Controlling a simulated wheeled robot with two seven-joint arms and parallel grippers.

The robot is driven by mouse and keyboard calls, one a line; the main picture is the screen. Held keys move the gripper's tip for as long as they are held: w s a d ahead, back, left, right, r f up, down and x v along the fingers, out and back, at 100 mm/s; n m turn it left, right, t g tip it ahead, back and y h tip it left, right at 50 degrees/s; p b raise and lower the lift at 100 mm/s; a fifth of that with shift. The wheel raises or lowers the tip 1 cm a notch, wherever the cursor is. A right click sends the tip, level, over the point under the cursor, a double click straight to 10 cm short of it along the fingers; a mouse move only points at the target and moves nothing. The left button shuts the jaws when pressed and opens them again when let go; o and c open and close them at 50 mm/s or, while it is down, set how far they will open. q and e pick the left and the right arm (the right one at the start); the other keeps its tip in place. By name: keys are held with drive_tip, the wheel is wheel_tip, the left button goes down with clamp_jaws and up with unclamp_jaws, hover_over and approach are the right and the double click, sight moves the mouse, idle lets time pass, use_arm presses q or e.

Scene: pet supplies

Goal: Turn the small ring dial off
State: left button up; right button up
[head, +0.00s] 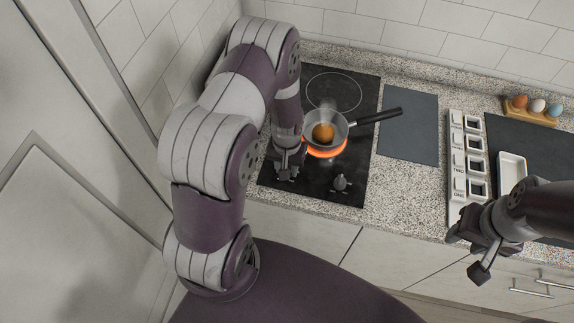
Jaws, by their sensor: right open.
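The black cooktop (362,110) stands on the counter at the left. Its front ring (326,153) glows orange under a small pan (312,124) holding something orange-brown. The back ring (333,76) is dark. One dial (340,183) shows plainly at the cooktop's front right. My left gripper (287,174) points down at the front left of the cooktop, over the spot of another dial, which it mostly hides. I cannot tell whether it touches that dial or how its fingers stand. My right gripper (466,255) is open and empty in front of the counter at the right.
The pan's black handle (378,115) sticks out to the right over a dark grey mat (408,128). A white rack (456,190) with several square slots, a white tray (512,170) and a wooden egg holder (531,117) stand further right. A wall closes the left side.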

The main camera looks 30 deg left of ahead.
use_arm(q)
drive_tip(key=n, duration=0.6)
drive_tip(key=shift+n, duration=0.4)
drive_tip(key=n, duration=0.3)
drive_tip(key=shift+n+b, duration=0.3)
drive_tip(key=n, duration=0.3)
drive_tip(key=shift+n, duration=0.3)
drive_tip(key=n, duration=0.6)
drive_tip(key=shift+w+r, duration=0.1)
drive_tip(key=n, duration=0.6)
drive_tip(key=shift+n, duration=0.4)
drive_tip(key=o, duration=1)
drive_tip(key=shift+o, duration=0.2)
